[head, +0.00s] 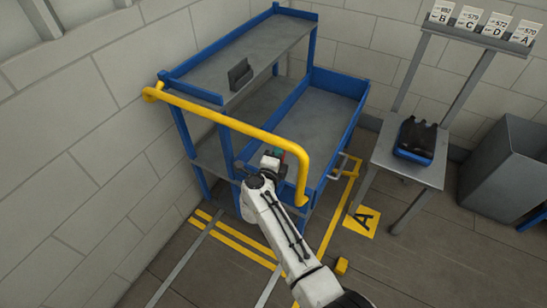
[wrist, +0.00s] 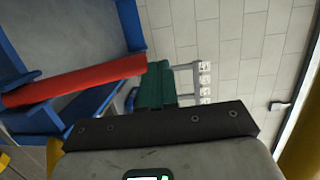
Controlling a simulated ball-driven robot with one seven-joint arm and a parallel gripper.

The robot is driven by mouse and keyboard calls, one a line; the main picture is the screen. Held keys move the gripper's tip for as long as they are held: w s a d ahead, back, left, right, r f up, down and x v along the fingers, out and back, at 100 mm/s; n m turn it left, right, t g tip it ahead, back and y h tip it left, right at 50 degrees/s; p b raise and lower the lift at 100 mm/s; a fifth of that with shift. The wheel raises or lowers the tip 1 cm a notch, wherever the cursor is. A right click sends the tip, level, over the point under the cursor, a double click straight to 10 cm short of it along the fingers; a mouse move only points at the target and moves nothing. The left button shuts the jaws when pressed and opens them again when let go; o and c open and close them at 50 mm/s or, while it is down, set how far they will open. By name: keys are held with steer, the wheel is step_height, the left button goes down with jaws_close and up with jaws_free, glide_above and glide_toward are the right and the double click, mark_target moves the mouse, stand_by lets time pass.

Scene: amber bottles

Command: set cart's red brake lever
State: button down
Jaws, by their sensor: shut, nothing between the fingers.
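The blue and grey cart (head: 218,75) stands against the wall, with a yellow push handle (head: 240,125) at its near side. The red brake lever (wrist: 75,82) runs across the left of the wrist view, slightly sloped, its right end beside the green fingers. In the head view only a small bit of red shows by my gripper (head: 276,153); the rest of the lever is hidden. In the wrist view my gripper (wrist: 156,68) is shut with nothing in it. Its fingers overlap or border the lever's end; I cannot tell whether they touch.
The yellow handle arches close around my wrist. A grey stand (head: 425,170) with a dark blue-based item (head: 415,155) is at the right, beside a grey bin (head: 505,170). A small yellow block (head: 341,266) sits on the floor.

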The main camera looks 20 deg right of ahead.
steer(key=shift+w+d, duration=0.35)
steer(key=shift+d, duration=0.1)
steer(key=shift+w+d, duration=0.1)
steer(key=shift+w, duration=0.05)
